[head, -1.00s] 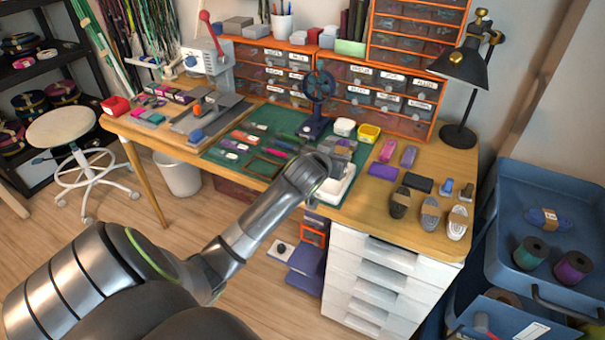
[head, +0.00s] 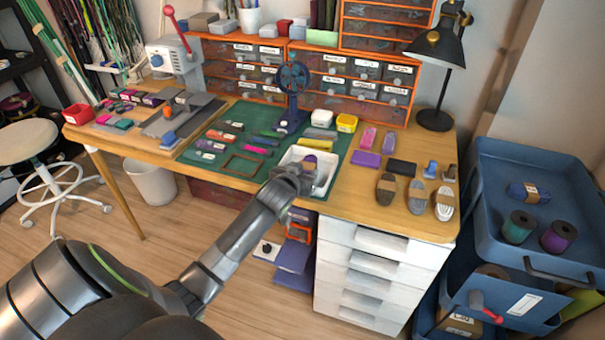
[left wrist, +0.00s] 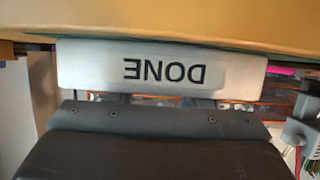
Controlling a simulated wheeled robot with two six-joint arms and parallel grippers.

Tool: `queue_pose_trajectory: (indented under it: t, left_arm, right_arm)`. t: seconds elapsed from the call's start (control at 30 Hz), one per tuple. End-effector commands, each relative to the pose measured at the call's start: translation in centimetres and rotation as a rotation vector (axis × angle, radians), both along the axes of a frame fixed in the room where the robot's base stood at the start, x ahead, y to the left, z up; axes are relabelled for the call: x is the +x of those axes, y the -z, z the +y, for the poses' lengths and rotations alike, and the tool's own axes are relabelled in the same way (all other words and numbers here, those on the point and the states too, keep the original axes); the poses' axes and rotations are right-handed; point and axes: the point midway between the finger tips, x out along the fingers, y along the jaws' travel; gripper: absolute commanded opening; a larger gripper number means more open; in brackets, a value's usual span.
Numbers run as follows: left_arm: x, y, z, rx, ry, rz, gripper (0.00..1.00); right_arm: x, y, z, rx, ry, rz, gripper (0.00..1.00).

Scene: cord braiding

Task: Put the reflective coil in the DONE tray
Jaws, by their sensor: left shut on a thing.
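The white DONE tray (head: 328,168) sits at the front edge of the table, at the right end of the green mat. Its front wall with the upside-down word DONE fills the left wrist view (left wrist: 165,65). My left gripper (head: 303,173) is at the tray's front left part, shut on a small coil (head: 310,160). Only a purple and tan bit of the coil shows, over the tray's inside; the gripper hides the rest. I cannot tell whether it touches the tray floor. My right gripper is out of view.
White drawers (head: 365,265) stand below.

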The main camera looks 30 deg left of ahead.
Motion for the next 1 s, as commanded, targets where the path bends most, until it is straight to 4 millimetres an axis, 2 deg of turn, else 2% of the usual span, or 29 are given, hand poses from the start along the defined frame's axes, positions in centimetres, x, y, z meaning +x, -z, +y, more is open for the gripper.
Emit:
queue_pose_trajectory:
  t: [0.13,0.37,0.4,0.53,0.87,1.0]
  left_arm:
    - [0.0,0.1,0.0,0.000,0.001,-0.003,0.19]
    - [0.0,0.5,0.0,0.000,0.001,-0.002,0.19]
    - [0.0,0.4,0.0,0.000,0.001,-0.001,0.50]
    - [0.0,0.4,0.0,0.000,0.001,-0.001,0.67]
    - [0.0,0.1,0.0,0.000,0.000,-0.002,0.67]
    - [-1.0,-0.4,-0.2,0.000,0.001,-0.002,0.67]
  right_arm:
    - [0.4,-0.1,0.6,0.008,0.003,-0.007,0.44]
    - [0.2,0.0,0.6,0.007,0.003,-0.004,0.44]
    - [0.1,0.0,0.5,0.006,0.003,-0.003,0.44]
    - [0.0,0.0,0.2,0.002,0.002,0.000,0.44]
    - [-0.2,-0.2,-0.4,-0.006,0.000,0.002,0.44]
    - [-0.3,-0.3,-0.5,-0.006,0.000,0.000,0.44]
